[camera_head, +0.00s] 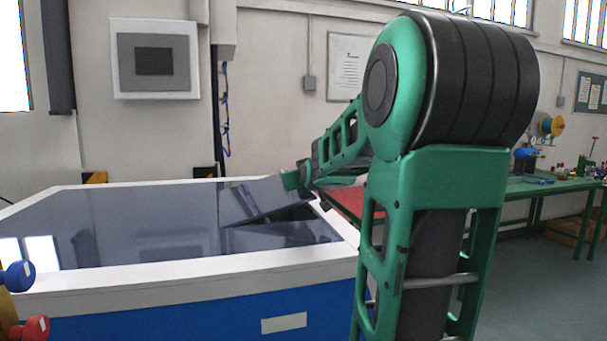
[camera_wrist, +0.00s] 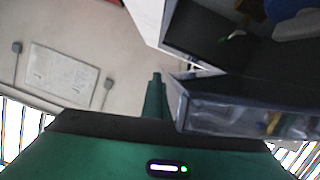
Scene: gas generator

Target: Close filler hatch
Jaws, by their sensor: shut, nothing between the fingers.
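The filler hatch (camera_head: 265,200) is a glossy dark panel set in the top of the gas generator (camera_head: 190,268). It stands partly raised and tilted, with a dark gap (camera_head: 290,215) under its right side. My gripper (camera_head: 291,180) is at the raised upper right edge of the hatch, shut and empty. In the wrist view, my gripper's green finger (camera_wrist: 154,95) points up the picture, just left of the shiny hatch panel (camera_wrist: 245,115). I cannot tell whether it touches the panel. The dark opening (camera_wrist: 205,42) shows beyond the panel.
The generator has a white rim (camera_head: 170,282) and a blue side. Blue and red knobs (camera_head: 20,276) show at the lower left. A green workbench (camera_head: 545,186) stands at the right. Free floor (camera_head: 540,270) lies in front of it.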

